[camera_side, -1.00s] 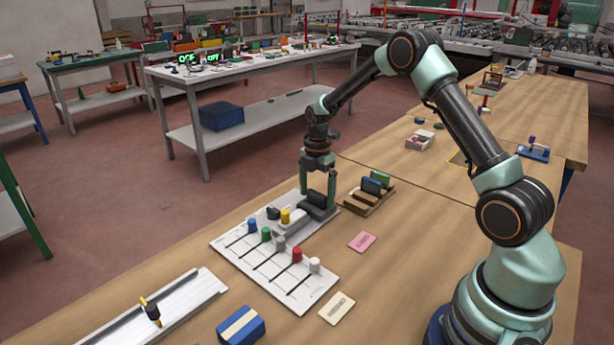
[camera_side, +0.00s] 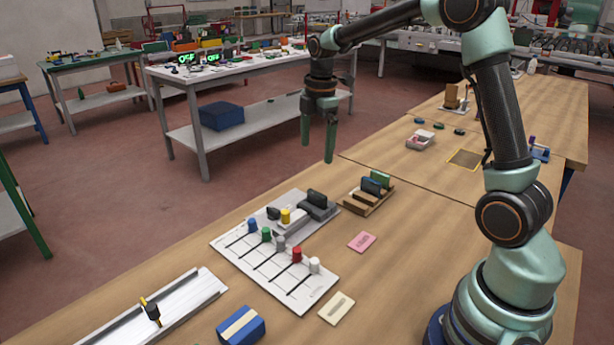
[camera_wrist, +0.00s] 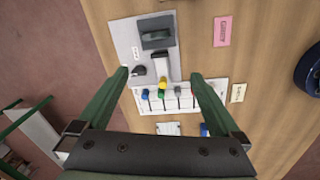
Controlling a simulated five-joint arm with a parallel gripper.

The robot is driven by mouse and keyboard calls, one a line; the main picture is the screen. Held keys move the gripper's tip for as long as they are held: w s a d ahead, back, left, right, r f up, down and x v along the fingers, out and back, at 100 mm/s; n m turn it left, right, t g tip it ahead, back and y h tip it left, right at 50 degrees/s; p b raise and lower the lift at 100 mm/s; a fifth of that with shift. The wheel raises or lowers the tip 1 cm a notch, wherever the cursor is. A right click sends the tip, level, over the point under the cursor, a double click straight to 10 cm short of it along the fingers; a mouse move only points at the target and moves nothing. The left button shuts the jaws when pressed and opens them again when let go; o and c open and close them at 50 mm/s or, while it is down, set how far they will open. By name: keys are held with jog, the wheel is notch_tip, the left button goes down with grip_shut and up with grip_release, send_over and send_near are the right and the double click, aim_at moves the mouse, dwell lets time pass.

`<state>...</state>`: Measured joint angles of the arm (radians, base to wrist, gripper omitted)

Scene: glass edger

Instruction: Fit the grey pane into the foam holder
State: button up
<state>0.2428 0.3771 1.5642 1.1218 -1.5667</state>
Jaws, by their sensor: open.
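The grey pane (camera_side: 317,198) stands upright in the dark grey foam holder (camera_side: 323,214) at the far end of the white board, its upper part above the block. In the wrist view the pane (camera_wrist: 157,35) lies along the middle of the holder (camera_wrist: 157,44); how deep it sits is hidden. My gripper (camera_side: 318,153) is open and empty, well above the holder and apart from it. Its spread fingers also show in the wrist view (camera_wrist: 160,75), with the holder beyond the fingertips.
A wooden rack (camera_side: 353,207) with blue and green panes stands right of the holder. A pink card (camera_side: 362,242), a cream card (camera_side: 336,309) and a blue block (camera_side: 241,327) lie nearby.

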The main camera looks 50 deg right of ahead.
jog(key=s+a+r+m+t, duration=0.2)
jog(key=s+a+m, duration=0.3)
jog(key=s+m, duration=0.2)
jog(key=s+a+r+m+t, duration=0.2)
jog(key=s+a+r+m, duration=0.1)
jog(key=s+a+m, duration=0.3)
jog(key=s+m, duration=0.2)
jog(key=s, duration=0.1)
jog(key=shift+s+r+t, duration=0.25)
jog(key=shift+s+t, duration=0.05)
jog(key=shift+a, duration=0.1)
dwell(0.3)
